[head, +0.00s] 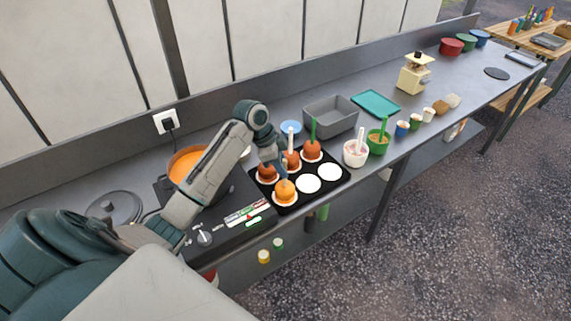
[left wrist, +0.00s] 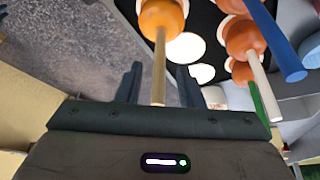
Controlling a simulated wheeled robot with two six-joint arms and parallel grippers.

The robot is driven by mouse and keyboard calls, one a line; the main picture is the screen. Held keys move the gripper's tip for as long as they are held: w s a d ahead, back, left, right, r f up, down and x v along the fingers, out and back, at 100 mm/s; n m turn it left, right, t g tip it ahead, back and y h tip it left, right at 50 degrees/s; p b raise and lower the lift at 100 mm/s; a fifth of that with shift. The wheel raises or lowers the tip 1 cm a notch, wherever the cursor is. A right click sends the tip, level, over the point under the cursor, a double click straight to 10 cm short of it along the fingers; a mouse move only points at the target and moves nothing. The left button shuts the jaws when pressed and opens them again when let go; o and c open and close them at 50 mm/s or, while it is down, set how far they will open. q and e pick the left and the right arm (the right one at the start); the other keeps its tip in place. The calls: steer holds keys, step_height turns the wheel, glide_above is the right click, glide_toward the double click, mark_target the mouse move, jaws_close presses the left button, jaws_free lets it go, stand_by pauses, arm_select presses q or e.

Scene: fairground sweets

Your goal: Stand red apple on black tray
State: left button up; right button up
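The black tray (head: 300,203) holds several apples on sticks, standing on white discs. An orange apple (head: 285,191) with a plain wooden stick is at the front; it also shows in the left wrist view (left wrist: 163,17). Behind it are red-brown apples with a blue stick, a white stick (head: 291,159) and a green stick (head: 312,150). Two white discs (head: 308,184) are bare. My left gripper (head: 280,168) is over the tray. In the left wrist view its open fingers (left wrist: 159,84) stand either side of the wooden stick, with gaps. My right gripper is not in view.
A pan of orange liquid (head: 184,168) stands left on a dark cooker (head: 228,218). A grey bin (head: 330,117) is behind the tray. White (head: 355,153) and green (head: 377,142) tubs stand to its right. A teal tray (head: 376,104) lies farther along the counter.

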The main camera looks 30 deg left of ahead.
arm_select(q)
steer(key=p+v, duration=0.4)
steer(key=v, duration=0.4)
steer(key=shift+r, duration=0.2)
